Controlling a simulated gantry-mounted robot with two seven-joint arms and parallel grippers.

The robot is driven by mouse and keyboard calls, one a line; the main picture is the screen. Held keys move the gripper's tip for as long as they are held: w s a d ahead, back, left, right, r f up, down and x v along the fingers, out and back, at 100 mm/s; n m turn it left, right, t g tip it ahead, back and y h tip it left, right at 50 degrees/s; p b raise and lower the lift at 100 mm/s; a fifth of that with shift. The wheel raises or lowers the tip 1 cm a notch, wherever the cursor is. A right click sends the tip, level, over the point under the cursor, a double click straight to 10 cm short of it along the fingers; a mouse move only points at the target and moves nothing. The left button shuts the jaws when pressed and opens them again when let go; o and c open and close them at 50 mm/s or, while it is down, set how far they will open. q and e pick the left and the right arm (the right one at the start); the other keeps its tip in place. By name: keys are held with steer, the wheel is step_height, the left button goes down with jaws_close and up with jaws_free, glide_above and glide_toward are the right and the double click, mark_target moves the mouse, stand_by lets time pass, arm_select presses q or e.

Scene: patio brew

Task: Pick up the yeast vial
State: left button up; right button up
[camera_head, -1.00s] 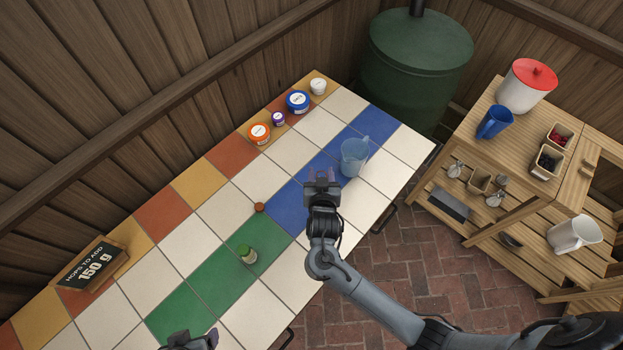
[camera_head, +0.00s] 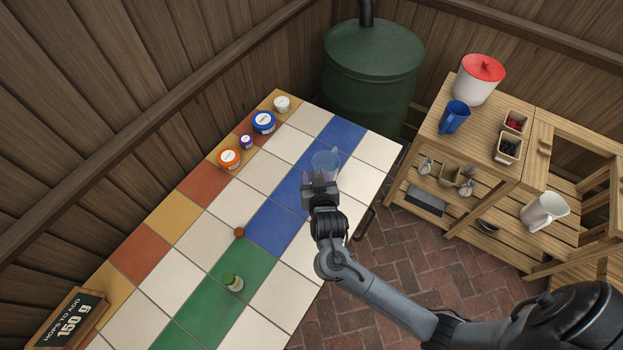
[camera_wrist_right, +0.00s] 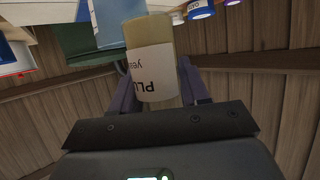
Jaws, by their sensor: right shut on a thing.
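The yeast vial (camera_wrist_right: 150,55) shows large in the right wrist view, with tan contents and a white label printed with black letters, partly readable as "yeast". My right gripper (camera_wrist_right: 156,85) is shut on it, with a purple finger on each side. In the head view my right gripper (camera_head: 319,186) is over the tiled table, just in front of a clear bluish jug (camera_head: 325,162). The vial cannot be made out there. My left gripper is not in view.
A hops sign (camera_head: 67,318) stands at left. A wooden shelf unit (camera_head: 480,150) is at right.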

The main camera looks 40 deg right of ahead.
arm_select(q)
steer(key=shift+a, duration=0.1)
arm_select(e)
steer(key=shift+d+r, duration=0.1)
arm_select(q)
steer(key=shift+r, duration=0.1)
arm_select(e)
steer(key=shift+w+r, duration=0.1)
stand_by(0.3)
